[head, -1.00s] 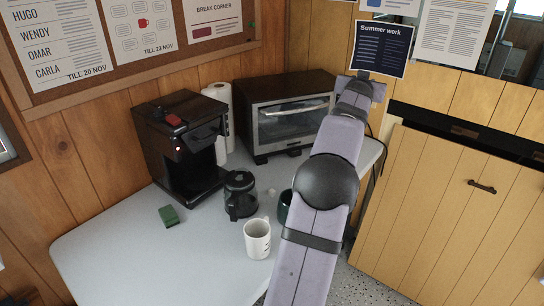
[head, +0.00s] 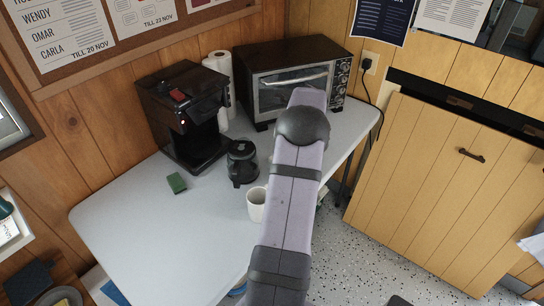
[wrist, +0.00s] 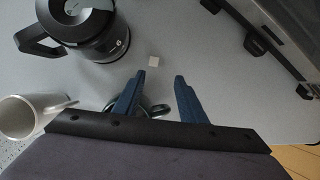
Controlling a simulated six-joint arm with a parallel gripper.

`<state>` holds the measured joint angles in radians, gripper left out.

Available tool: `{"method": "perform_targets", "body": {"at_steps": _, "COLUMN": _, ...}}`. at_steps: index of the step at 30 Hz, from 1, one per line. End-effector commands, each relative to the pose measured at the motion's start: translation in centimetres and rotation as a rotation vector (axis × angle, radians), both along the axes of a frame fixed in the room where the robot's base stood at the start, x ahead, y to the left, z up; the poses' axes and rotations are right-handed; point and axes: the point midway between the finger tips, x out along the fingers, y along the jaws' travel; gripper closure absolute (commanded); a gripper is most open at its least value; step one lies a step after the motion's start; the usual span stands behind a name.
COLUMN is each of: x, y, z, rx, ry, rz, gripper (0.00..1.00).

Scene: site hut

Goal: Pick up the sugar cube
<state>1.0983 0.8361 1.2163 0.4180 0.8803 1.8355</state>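A small whitish sugar cube (wrist: 154,61) lies on the grey-white table (wrist: 215,65) in the wrist view. My gripper (wrist: 160,75) is open and empty, its two blue fingers pointing toward the cube. The cube shows just beyond the fingertips, a little nearer the left one, and is not between them. How high the fingers are above the table I cannot tell. In the head view my arm hides the gripper and the cube.
A glass coffee pot (wrist: 92,22) stands left of the cube, with a white mug (wrist: 28,118) nearer. A dark green mug (wrist: 152,109) shows partly behind my fingers. The toaster oven (head: 292,80), coffee maker (head: 182,115) and green sponge (head: 177,183) are on the table (head: 150,235).

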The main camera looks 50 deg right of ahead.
Motion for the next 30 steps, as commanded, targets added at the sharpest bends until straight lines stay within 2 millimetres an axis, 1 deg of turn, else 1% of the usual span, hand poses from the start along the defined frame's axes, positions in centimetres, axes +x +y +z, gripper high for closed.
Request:
{"method": "perform_targets", "body": {"at_steps": 1, "x": 0.1, "y": 0.6, "z": -0.1, "rx": 0.028, "ry": 0.002, "rz": -0.02, "gripper": 0.62}}
{"method": "perform_targets", "body": {"at_steps": 3, "x": 0.1, "y": 1.0, "z": -0.3, "rx": 0.052, "ry": 0.004, "rz": -0.04, "gripper": 0.62}}
{"method": "perform_targets", "body": {"at_steps": 6, "x": 0.1, "y": 1.2, "z": -0.5, "rx": 0.064, "ry": 0.004, "rz": -0.051, "gripper": 0.62}}
{"method": "perform_targets", "body": {"at_steps": 10, "x": 0.3, "y": 1.2, "z": -0.9, "rx": 0.065, "ry": 0.005, "rz": -0.05, "gripper": 0.62}}
{"method": "perform_targets", "body": {"at_steps": 15, "x": 0.9, "y": 1.1, "z": -2.1, "rx": 0.062, "ry": 0.005, "rz": -0.049, "gripper": 0.62}}
{"method": "perform_targets", "body": {"at_steps": 23, "x": 1.3, "y": 1.0, "z": -2.7, "rx": 0.061, "ry": 0.005, "rz": -0.049, "gripper": 0.62}}
{"method": "perform_targets", "body": {"at_steps": 30, "x": 2.9, "y": 1.0, "z": -4.8, "rx": 0.062, "ry": 0.005, "rz": -0.047, "gripper": 0.62}}
